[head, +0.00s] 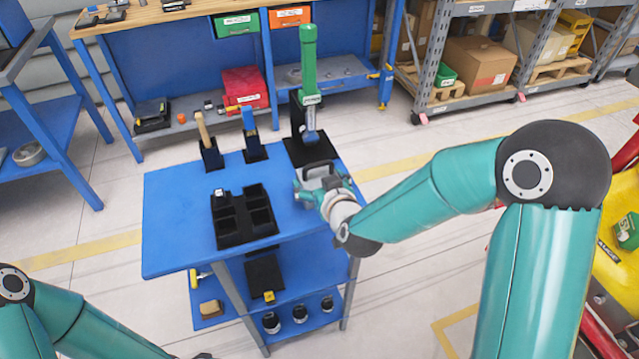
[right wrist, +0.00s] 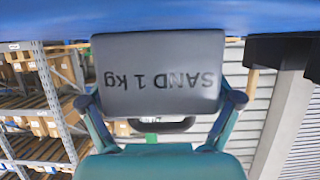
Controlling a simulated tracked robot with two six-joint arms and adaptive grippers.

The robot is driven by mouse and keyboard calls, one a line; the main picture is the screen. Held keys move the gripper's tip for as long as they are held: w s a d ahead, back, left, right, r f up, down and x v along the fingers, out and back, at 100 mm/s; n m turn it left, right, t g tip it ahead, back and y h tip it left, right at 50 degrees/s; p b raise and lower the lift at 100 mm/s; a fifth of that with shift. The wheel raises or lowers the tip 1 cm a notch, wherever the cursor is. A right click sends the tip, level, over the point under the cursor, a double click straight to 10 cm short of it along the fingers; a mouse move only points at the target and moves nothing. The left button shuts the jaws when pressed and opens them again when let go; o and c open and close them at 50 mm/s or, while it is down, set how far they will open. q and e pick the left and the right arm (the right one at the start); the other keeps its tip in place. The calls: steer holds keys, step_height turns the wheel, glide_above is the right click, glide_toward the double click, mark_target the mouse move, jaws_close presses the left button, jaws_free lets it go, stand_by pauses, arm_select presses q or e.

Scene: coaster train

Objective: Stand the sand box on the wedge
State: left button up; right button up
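The sand box (right wrist: 160,75) is grey and fills the upper middle of the right wrist view, its "SAND 1 kg" lettering upside down there. In the head view the sand box (head: 319,173) shows its dark handle at the right edge of the blue table. My right gripper (head: 322,188) has a finger at each side of the box and appears shut on it. It also shows in the right wrist view (right wrist: 160,104). The box is close to the blue surface; I cannot tell whether it touches. I cannot identify the wedge with certainty.
A black compartment tray (head: 232,236) stands on the blue table (head: 175,235). Black holders with a wooden handle (head: 202,128), a blue-handled tool (head: 249,120) and a tall green tool (head: 308,65) line the back. A black piece (head: 264,272) lies on the lower shelf. The table's left side is clear.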

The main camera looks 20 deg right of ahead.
steer(key=c, duration=0.8)
steer(key=shift+w+r, duration=0.1)
steer(key=shift+r, duration=0.1)
steer(key=shift+r, duration=0.8)
step_height(320, 180, up, 18)
steer(key=p, duration=0.6)
steer(key=shift+r, duration=0.15)
